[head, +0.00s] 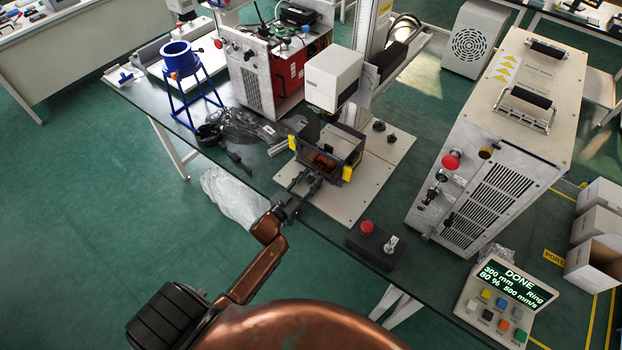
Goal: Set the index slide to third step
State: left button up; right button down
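A fixture (345,150) with a dark frame, yellow blocks at its sides and a brown piece inside stands on a pale base plate (350,202), under a white-grey machine head (333,78) on a vertical column. I cannot make out the index slide or its step marks for certain. My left gripper (311,181) is at the near left side of the fixture, its fingers pointing toward it. The fingers are small and dark against dark parts, so their gap and any contact are unclear. My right gripper is not in view.
A control box with a red button (367,227) sits near the table's front edge. A large grey cabinet (490,150) stands at right. A panel (505,300) displays "DONE", "300 mm", "Ring". A blue stand (182,60) and clear plastic bags (235,195) are at left.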

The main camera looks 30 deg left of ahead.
pick_arm(q)
jog(key=shift+c, duration=0.3)
grip_shut()
dwell(0.3)
